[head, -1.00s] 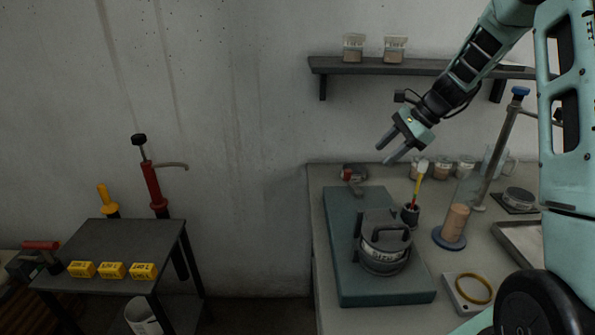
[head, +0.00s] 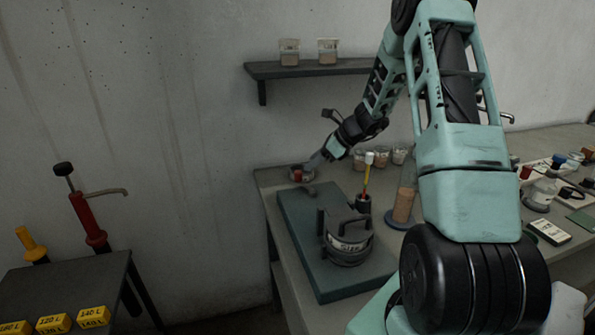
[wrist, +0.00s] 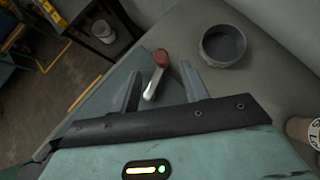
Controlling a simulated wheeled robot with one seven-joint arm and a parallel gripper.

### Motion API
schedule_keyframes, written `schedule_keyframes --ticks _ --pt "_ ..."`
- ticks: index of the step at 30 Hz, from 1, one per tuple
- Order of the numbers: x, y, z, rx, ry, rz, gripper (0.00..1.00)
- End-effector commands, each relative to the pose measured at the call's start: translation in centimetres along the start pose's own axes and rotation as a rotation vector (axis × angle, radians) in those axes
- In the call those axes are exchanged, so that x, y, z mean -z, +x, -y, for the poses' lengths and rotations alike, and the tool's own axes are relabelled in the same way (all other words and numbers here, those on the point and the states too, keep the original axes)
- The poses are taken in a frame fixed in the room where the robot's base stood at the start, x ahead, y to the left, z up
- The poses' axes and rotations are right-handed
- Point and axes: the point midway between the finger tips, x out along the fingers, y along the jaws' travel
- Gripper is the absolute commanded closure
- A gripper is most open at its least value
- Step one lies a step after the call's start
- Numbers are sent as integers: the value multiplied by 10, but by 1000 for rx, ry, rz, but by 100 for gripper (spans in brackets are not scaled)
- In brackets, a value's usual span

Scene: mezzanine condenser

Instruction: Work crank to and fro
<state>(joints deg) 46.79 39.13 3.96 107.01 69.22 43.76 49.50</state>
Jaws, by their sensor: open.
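The crank (wrist: 157,76) is a short metal lever with a red knob, near the far left corner of the bench. Its red knob also shows small in the head view (head: 298,176). My gripper (head: 314,161) is open above that corner, pointing down and left. In the wrist view my gripper (wrist: 161,71) has one finger on each side of the crank, with gaps on both sides and nothing held. How far the fingertips are above the crank I cannot tell. The crank's mount is partly hidden.
A round grey cup (wrist: 223,46) stands close to the right finger. A teal board (head: 318,280) bears a lidded round pot (head: 347,245); a holder with a colourful stick (head: 365,200) is beside it. A wall shelf (head: 330,69) hangs above. A side table (head: 75,285) is at left.

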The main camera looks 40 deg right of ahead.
Motion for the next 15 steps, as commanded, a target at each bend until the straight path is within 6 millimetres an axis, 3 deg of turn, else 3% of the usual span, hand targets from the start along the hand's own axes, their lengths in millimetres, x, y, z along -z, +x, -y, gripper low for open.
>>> schedule_keyframes --ticks 6,15 --pt "-1 44 -1 -3 0 0 55" --pt "0 75 0 0 -1 0 55"
